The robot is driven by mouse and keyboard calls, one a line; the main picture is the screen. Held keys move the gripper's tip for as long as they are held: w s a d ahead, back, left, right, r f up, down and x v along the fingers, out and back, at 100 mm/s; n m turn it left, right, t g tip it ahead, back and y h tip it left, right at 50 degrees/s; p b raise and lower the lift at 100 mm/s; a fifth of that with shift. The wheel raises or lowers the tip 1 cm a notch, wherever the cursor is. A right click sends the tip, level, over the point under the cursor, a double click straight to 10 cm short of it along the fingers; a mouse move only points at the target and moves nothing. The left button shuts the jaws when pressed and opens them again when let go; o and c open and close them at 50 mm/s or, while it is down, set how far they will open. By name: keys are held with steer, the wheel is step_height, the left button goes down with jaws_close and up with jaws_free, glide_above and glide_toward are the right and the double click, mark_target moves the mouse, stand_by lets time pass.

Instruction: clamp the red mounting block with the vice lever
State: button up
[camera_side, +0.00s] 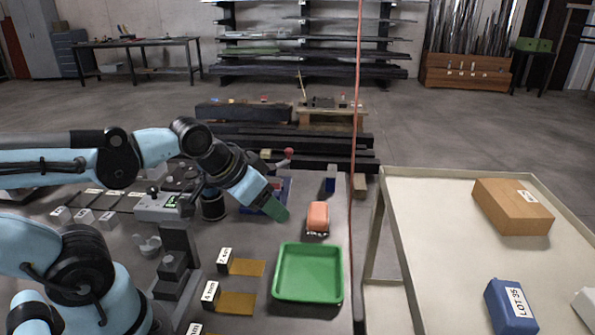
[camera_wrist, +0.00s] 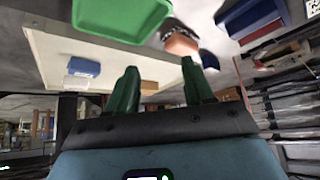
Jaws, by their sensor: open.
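A salmon-red block (camera_side: 318,215) stands on the bench right of my gripper, with a dark part with pale marks at its base. It also shows in the wrist view (camera_wrist: 181,44), beyond the fingertips. I cannot tell whether it is the mounting block or whether anything holds it. A small red knob (camera_side: 288,151) shows behind my wrist; I cannot tell whether it belongs to the vice lever. My gripper (camera_side: 277,208) has green fingers and points down and right, apart from the block. In the wrist view the fingers (camera_wrist: 159,72) are apart with nothing between them.
A green tray (camera_side: 308,299) lies in front of the block. A blue bin with red (camera_side: 285,184) is partly hidden behind my gripper. A small dark blue piece (camera_side: 329,185) stands behind the block. Labelled brass-coloured plates (camera_side: 248,267) lie left of the tray. A cart (camera_side: 440,210) stands at right.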

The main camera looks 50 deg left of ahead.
steer(key=w+a+r, duration=0.4)
steer(key=w+r, duration=0.1)
steer(key=w, duration=0.2)
steer(key=m+g, duration=0.2)
glide_above(288, 149)
steer(key=s, duration=0.5)
steer(key=f, duration=0.1)
steer(key=shift+g+h, duration=0.3)
steer(key=x, duration=1.1)
steer(key=shift+a+f, duration=0.25)
jaws_close()
